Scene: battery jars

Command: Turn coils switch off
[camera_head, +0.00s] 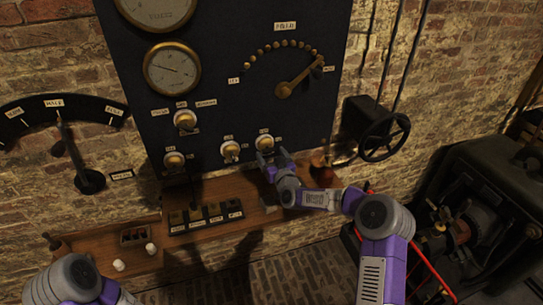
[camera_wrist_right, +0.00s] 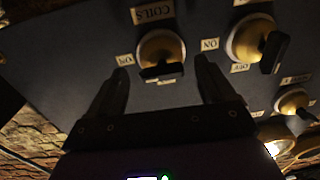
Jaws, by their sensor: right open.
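The coils switch (camera_wrist_right: 161,48) is a round brass knob with a black handle on the dark panel, beside its "COILS" label. In the wrist view the handle lies roughly crosswise, with an "ON" label to its left and a partly hidden label below. In the head view I take it to be the rightmost lower knob (camera_head: 264,141). My right gripper (camera_head: 271,157) is open just below it. The wrist view shows the open fingers (camera_wrist_right: 161,68) on either side of the handle; contact cannot be told. My left gripper is out of view; only its arm shows at lower left.
Similar switches (camera_head: 230,150) stand close by on the panel (camera_head: 225,85). A wooden shelf (camera_head: 145,232) with several small dark blocks runs below. A handwheel (camera_head: 384,137) and dark machinery (camera_head: 490,210) are to the right. A large lever dial (camera_head: 62,132) is at left.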

